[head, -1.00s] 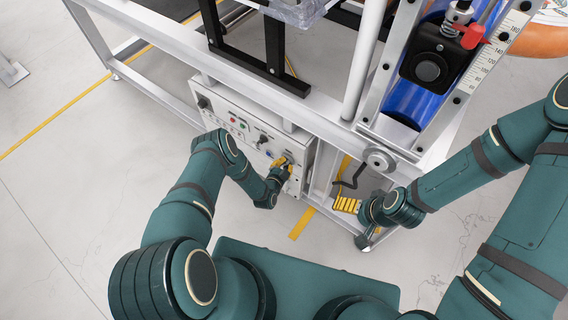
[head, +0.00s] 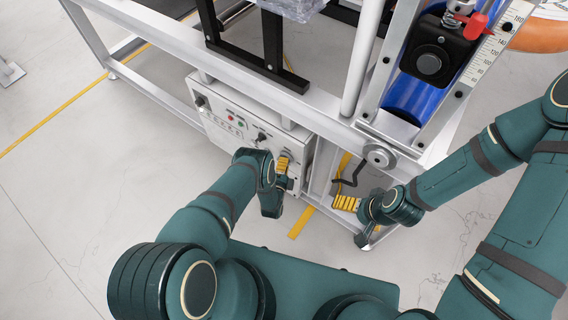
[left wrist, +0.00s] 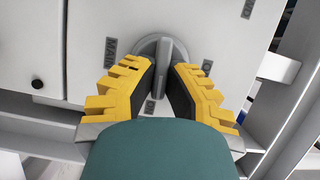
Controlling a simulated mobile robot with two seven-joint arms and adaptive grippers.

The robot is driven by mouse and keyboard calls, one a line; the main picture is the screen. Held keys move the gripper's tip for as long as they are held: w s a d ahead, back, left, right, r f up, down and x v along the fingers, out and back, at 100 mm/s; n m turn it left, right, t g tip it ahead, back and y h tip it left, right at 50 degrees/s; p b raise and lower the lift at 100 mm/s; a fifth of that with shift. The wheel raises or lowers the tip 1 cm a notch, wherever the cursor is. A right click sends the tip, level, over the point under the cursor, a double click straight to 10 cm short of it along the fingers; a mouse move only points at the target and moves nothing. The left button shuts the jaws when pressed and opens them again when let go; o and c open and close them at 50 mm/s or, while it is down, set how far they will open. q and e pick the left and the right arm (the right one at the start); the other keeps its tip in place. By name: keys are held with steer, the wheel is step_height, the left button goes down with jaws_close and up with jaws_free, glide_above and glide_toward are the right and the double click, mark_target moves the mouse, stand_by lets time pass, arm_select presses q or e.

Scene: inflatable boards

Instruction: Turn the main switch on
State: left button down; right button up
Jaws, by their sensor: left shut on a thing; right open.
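The main switch (left wrist: 162,62) is a grey rotary knob on a round base on a pale panel, in the left wrist view. Its raised grip stands nearly upright in the picture, with the label MAIN to its left and an O mark to its right. My left gripper (left wrist: 160,82), with yellow and black fingers, is shut on the knob, one finger on each side. In the head view this gripper (head: 283,163) is at the panel's right end and the knob is hidden. My right gripper (head: 349,206) is open and empty, low beside the frame's leg.
The control panel (head: 222,126) also carries a black knob, red and green buttons and another switch (head: 262,137). The metal frame (head: 300,108) rises above the panel. A blue cylinder (head: 408,97) stands at right.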

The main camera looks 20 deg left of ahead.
arm_select(q)
steer(key=shift+w+m+t, duration=0.1)
steer(key=shift+m+t, duration=0.2)
steer(key=shift+m, duration=0.1)
stand_by(0.3)
steer(key=c, duration=1)
jaws_free()
